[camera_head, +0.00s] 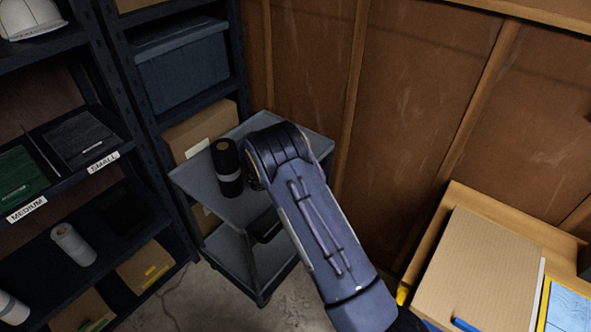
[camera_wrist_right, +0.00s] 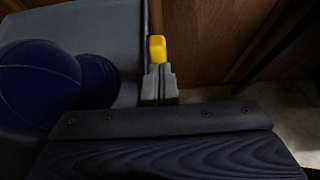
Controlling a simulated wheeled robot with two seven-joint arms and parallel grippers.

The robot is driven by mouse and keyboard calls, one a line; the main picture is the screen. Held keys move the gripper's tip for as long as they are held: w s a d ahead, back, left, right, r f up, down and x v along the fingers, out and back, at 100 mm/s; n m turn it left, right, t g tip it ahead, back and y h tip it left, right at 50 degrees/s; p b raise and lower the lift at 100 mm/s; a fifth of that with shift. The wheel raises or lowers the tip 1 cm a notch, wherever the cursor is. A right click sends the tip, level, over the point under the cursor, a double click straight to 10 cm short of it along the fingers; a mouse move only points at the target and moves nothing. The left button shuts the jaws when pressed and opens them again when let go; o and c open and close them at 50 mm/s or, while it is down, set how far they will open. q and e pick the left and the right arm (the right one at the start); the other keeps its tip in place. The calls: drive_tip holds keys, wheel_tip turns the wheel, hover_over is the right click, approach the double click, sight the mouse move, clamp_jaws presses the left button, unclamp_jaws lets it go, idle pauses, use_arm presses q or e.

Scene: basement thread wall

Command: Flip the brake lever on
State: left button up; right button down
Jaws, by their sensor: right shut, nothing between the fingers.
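A grey cart (camera_head: 205,182) stands in front of the shelves in the head view. My right arm reaches over its right side and hides its own gripper there. In the right wrist view, my right gripper (camera_wrist_right: 158,85) shows as two grey stepped fingers, shut and empty. A small upright yellow piece (camera_wrist_right: 157,48), which looks like the brake lever's tip, is just beyond the fingertips, beside the cart's edge. I cannot tell whether the fingers touch it. The lever's base is hidden. My left gripper is not in view.
A black roll (camera_head: 227,168) stands upright on the cart. A rounded dark blue object (camera_wrist_right: 40,80) is at the left in the wrist view. Shelves (camera_head: 105,115) stand left and a wooden wall (camera_head: 420,90) behind. A cardboard box (camera_head: 480,270) is at the lower right.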

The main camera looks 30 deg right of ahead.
drive_tip(key=shift+w+d+r+g+y+p, duration=0.2)
drive_tip(key=shift+d+y+p, duration=0.25)
drive_tip(key=shift+d, duration=0.15)
drive_tip(key=shift+w+d+r+g+y+p, duration=0.1)
drive_tip(key=shift+w+d+g+y+p, duration=0.15)
drive_tip(key=shift+d+y, duration=0.3)
drive_tip(key=shift+w+d+f+y, duration=0.2)
drive_tip(key=shift+d+f, duration=0.1)
drive_tip(key=shift+d, duration=0.3)
drive_tip(key=shift+w+d+f+y, duration=0.1)
drive_tip(key=shift+w+d+f, duration=0.15)
drive_tip(key=shift+d, duration=0.3)
use_arm(q)
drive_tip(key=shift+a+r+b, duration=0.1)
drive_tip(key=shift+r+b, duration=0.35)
drive_tip(key=shift+b, duration=0.2)
use_arm(e)
drive_tip(key=shift+w+d+f, duration=0.15)
drive_tip(key=shift+w+d, duration=0.05)
drive_tip(key=shift+d, duration=0.25)
drive_tip(key=shift+w+d+f, duration=0.15)
drive_tip(key=shift+d, duration=0.25)
drive_tip(key=shift+d, duration=0.1)
drive_tip(key=shift+r, duration=0.15)
